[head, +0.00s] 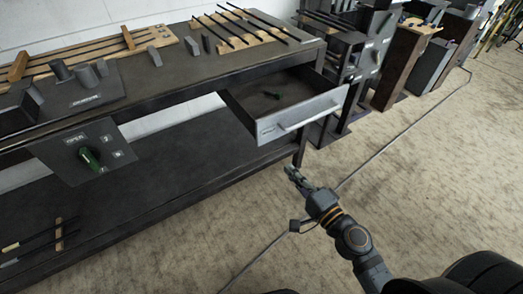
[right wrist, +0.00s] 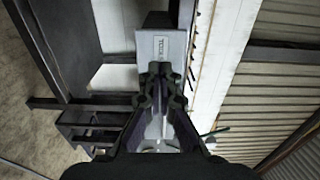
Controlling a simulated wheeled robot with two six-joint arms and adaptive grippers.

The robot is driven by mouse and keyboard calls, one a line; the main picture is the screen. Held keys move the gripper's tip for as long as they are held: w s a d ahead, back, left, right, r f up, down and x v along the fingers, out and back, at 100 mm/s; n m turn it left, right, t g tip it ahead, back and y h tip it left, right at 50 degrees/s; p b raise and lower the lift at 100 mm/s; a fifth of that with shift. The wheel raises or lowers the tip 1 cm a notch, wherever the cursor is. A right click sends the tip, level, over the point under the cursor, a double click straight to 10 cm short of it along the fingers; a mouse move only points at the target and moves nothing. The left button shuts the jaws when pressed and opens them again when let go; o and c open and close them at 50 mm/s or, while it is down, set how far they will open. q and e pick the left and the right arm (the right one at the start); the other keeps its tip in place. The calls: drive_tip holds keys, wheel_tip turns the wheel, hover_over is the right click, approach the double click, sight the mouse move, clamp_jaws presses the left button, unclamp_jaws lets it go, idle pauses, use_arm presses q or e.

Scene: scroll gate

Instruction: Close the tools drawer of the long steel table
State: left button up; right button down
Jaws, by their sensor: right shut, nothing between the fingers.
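The long steel table (head: 150,90) runs from the left to the upper middle of the head view. In the right wrist view the shut fingers (right wrist: 161,72) overlap a light grey panel with a label (right wrist: 160,46), which looks like the drawer front. My left gripper is not in view.
A control panel with a green knob (head: 88,157) hangs under the table's left part. Wooden slats and dark rods (head: 240,25) lie on top. Dark stands and brown cabinets (head: 400,65) stand beyond the table's right end. The floor (head: 430,170) at right is mostly clear.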

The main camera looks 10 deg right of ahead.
drive_tip(key=p, duration=0.4)
approach(260, 136)
drive_tip(key=x, duration=0.3)
drive_tip(key=p+x, duration=0.1)
drive_tip(key=x, duration=0.2)
drive_tip(key=shift+a+r, duration=0.1)
drive_tip(key=shift+r, duration=0.1)
drive_tip(key=shift+w+a+f, duration=0.1)
drive_tip(key=shift+w+a, duration=0.05)
drive_tip(key=shift+w, duration=0.3)
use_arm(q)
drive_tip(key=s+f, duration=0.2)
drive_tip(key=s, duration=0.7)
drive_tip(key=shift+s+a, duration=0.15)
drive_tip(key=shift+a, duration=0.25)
use_arm(e)
drive_tip(key=shift+w, duration=0.1)
